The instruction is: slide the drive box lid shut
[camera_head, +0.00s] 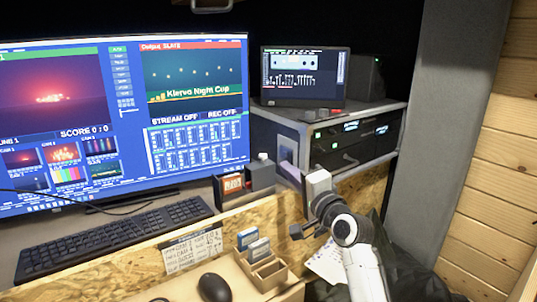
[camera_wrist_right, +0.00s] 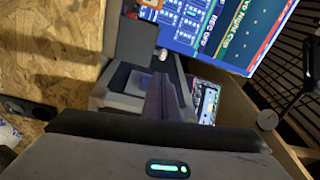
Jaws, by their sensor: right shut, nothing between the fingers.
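The drive box (camera_head: 230,190) seems to be the small dark box with a red label at the right end of the keyboard. A dark grey block with a pale knob (camera_head: 263,158), apparently its lid, stands against its right side; the knob also shows in the wrist view (camera_wrist_right: 163,54). I cannot tell how far the lid is open. My right gripper (camera_head: 308,184) is right of the box, apart from it in the head view, shut and empty. Its fingers are mostly hidden there; in the wrist view they point up towards the dark block. My left gripper is not in view.
A rack case (camera_head: 350,150) with a small screen on top stands behind my right gripper. A large monitor (camera_head: 130,110) and keyboard (camera_head: 115,235) are at the left. A wooden tray (camera_head: 237,283) with a mouse and small cartridges sits in front, below the chipboard edge.

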